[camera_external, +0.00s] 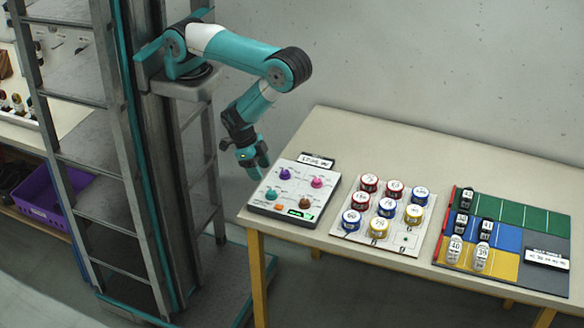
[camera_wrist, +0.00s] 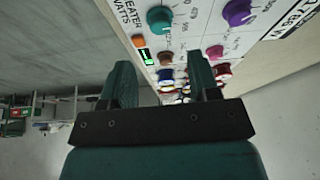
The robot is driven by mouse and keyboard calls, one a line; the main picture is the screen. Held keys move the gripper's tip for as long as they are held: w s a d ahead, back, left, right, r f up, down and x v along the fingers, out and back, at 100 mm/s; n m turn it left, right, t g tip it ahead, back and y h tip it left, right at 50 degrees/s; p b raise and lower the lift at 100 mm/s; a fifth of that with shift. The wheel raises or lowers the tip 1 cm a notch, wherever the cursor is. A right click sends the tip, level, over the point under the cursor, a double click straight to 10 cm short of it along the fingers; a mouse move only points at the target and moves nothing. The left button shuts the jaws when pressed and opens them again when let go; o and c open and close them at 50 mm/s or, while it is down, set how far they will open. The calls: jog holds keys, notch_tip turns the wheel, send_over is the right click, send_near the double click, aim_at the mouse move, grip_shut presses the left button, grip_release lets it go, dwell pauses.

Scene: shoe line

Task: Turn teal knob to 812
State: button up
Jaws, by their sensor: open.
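The control panel (camera_external: 322,214) lies on the near left part of the table. Its teal knob (camera_external: 271,195) is at the left of the panel, below a purple knob (camera_external: 285,174). A magenta knob (camera_external: 317,182) and a brown knob (camera_external: 305,203) are on its right side. A small green display (camera_external: 299,213) is at the front edge; its digits are too small to read. My gripper (camera_external: 259,176) is open and empty, above and left of the panel, apart from the knobs. In the wrist view the teal knob (camera_wrist: 159,19) is beyond the fingers (camera_wrist: 162,88).
An orange button (camera_external: 279,208) sits by the display. Right of the panel is a white board (camera_external: 346,232) with several round coloured items. Further right is a coloured mat (camera_external: 520,218) with shoes. The table's back strip is clear. A purple bin (camera_external: 70,201) stands at far left.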

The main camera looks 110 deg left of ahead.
jog(key=w+a+r+n+g+y+b, duration=0.15)
jog(key=w+r+n, duration=0.25)
jog(key=n, duration=0.5)
notch_tip(320, 180, up, 6)
jog(key=n+g+h+b, duration=0.2)
jog(key=n+g, duration=0.1)
jog(key=n, duration=0.7)
send_over(271, 192)
notch_tip(271, 192, down, 17)
jog(key=shift+f, duration=0.1)
jog(key=shift+b, duration=0.3)
jog(key=c, duration=0.9)
